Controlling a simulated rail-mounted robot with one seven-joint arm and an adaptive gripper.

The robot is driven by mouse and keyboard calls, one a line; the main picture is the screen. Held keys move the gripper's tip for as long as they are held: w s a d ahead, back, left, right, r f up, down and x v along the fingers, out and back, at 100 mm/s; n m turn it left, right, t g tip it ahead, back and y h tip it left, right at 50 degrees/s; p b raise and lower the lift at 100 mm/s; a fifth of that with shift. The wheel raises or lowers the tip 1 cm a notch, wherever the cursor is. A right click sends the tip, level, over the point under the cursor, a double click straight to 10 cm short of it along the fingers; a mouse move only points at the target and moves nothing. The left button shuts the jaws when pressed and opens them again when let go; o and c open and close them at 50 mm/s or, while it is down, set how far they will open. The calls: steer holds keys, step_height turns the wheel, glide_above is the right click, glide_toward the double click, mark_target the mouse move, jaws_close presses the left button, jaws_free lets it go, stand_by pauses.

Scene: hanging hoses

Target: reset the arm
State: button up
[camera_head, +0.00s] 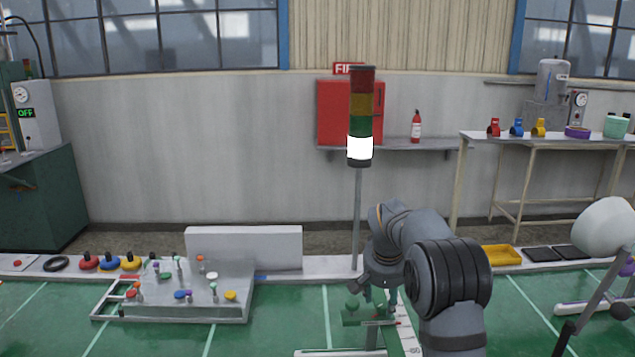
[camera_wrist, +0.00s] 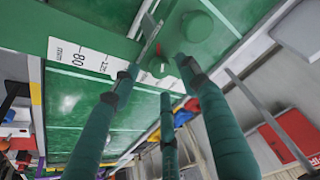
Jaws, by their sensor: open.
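My arm (camera_head: 447,280) reaches forward at the lower centre-right of the head view, bent downward at its wrist. My gripper (camera_head: 380,296) points down beside a small green fixture (camera_head: 352,318) with a green knob on top. In the wrist view my gripper (camera_wrist: 160,75) shows several dark green fingers spread apart, with nothing held between them. The green fixture (camera_wrist: 210,28), with its round knob, lies just beyond the fingertips. I cannot tell whether a finger touches it. Part of the fixture is hidden behind my gripper in the head view.
A signal tower (camera_head: 361,115) with its white segment lit stands on a pole close behind my arm. A metal panel (camera_head: 190,290) with several coloured knobs lies at left. A white scale strip (camera_head: 409,333) lies beside the fixture. A pale rounded object (camera_head: 604,228) stands at right.

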steer(key=x, duration=0.2)
steer(key=shift+w+d+f, duration=0.1)
steer(key=shift+w+f, duration=0.05)
steer(key=shift+f, duration=0.15)
steer(key=shift+n, duration=0.3)
